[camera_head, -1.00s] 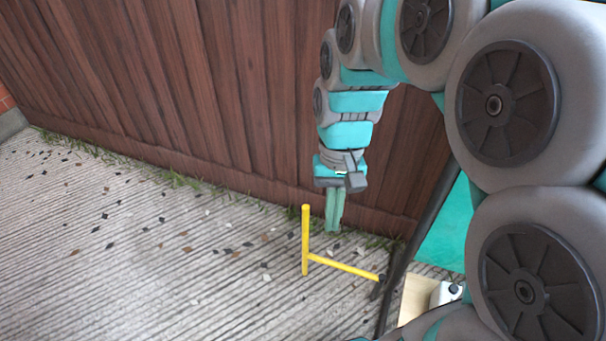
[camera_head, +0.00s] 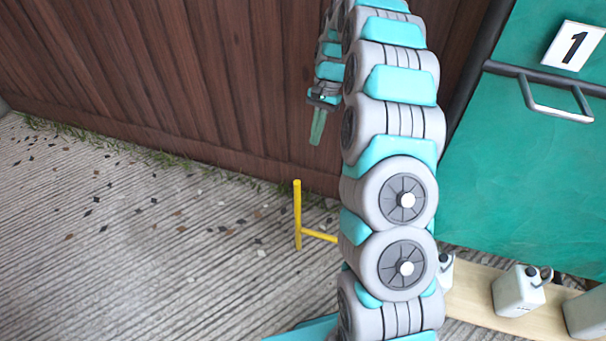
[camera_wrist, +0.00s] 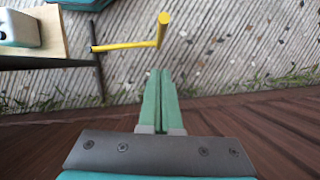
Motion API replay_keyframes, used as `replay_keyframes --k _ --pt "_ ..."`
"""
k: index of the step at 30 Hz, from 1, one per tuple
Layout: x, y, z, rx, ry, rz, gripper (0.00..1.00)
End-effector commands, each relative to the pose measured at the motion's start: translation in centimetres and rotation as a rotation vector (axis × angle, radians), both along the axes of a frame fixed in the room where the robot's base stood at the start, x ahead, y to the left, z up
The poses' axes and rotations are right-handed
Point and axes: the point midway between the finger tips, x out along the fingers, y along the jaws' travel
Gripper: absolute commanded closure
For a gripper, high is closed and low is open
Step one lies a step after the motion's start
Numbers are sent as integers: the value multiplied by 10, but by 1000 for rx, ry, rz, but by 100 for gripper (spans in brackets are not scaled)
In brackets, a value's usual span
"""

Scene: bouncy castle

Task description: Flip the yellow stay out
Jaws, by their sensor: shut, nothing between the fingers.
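The yellow stay (camera_head: 298,215) stands out at the centre of the head view, an upright bar with a lower crossbar running right until my arm hides it. In the wrist view the yellow stay (camera_wrist: 130,45) shows whole: a long bar from a dark post at left, with a short bar bent off its right end. My gripper (camera_head: 316,140) is shut and empty, pointing down in front of the brown fence, above the stay and slightly to its right. In the wrist view my gripper's green fingers (camera_wrist: 161,75) lie together, their tips just short of the stay and apart from it.
A green panel (camera_head: 520,190) with a grey handle (camera_head: 560,112) and a number 1 sign (camera_head: 573,46) stands at right. White jugs (camera_head: 519,291) sit on a wooden plank (camera_head: 473,293) below it. The brown fence (camera_head: 200,80) closes the back. Ribbed ground (camera_head: 150,260) at left is open, with scattered chips.

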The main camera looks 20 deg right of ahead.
Motion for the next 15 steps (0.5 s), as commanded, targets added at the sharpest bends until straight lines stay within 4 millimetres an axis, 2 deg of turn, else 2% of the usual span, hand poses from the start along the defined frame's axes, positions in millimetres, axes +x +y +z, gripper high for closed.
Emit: replay_keyframes --k 4,15 --pt "7 -5 -7 -2 6 -22 100" --pt "7 -5 -9 -2 6 -23 100"
